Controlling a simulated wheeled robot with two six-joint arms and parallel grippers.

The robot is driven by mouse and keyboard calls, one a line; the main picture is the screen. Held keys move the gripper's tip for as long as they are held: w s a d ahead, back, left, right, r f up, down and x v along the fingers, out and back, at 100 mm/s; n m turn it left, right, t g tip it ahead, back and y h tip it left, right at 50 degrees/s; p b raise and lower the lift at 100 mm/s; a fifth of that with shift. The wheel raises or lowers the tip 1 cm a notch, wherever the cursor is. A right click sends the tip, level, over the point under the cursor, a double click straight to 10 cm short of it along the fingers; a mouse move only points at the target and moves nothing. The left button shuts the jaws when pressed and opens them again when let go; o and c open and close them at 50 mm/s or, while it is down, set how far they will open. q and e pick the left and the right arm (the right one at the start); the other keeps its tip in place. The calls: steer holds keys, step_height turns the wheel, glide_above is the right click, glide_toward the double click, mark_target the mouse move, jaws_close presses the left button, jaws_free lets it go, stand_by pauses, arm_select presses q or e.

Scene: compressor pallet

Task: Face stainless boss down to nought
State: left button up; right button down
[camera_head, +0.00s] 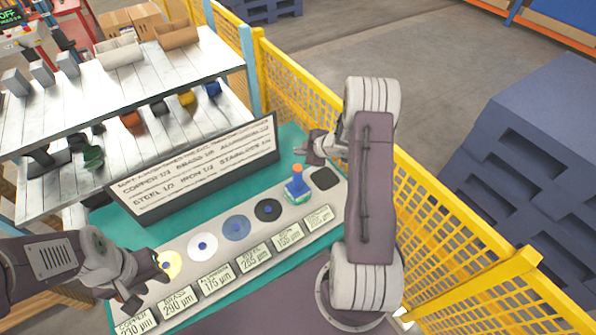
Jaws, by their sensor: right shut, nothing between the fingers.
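A pale strip (186,241) holds a row of round bosses, with a label in front of each. The stainless label (319,217) is at the far right; its figure is too small to read. Behind it stands a small blue-and-green tool (297,190) with an orange top, hiding the stainless boss's place. My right gripper (305,150) is shut and empty, just above and behind the tool, apart from it. My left gripper (146,285) is open over the left end, beside the yellow brass boss (172,265), hiding the copper boss's place.
White, blue and black bosses lie mid-row. A dark square pad (324,178) lies right of the tool. A lettered board (190,175) stands behind the strip. A yellow mesh fence (430,215) runs along the right, and shelves (120,90) stand behind left.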

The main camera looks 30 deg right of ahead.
steer(key=b, duration=0.3)
glide_above(300, 169)
step_height(300, 169, down, 5)
steer(key=shift+w+r, duration=0.1)
steer(key=shift+r, duration=0.1)
steer(key=shift+f+b, duration=0.45)
stand_by(1.2)
steer(key=shift+f, duration=0.35)
steer(key=shift+f+b, duration=0.75)
steer(key=shift+b, duration=0.05)
stand_by(0.6)
steer(key=shift+r, duration=0.15)
steer(key=shift+r+p, duration=1)
steer(key=shift+p, duration=0.1)
